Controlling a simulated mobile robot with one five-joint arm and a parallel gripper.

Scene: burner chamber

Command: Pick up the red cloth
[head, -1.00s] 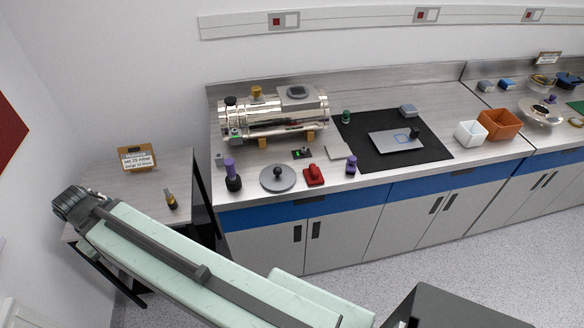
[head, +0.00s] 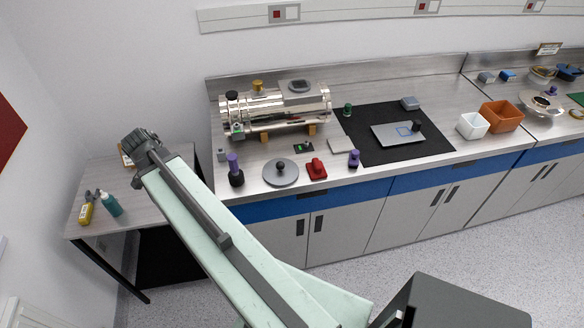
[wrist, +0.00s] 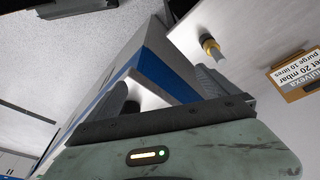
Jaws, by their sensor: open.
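A small red piece (head: 317,169) with a raised lump lies near the counter's front edge in the head view. It is the only red thing on the worktop and seems to be the red cloth; its material is too small to tell. My gripper (head: 146,144) is at the end of my raised arm, over the back of the side table, well left of the red piece. The wrist view shows my gripper (wrist: 164,88) open, its two fingers apart with nothing between them. The red piece is not seen in the wrist view.
A shiny cylinder (head: 275,112) lies behind. The side table (head: 155,199) holds yellow (head: 86,212) and teal (head: 111,205) bottles.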

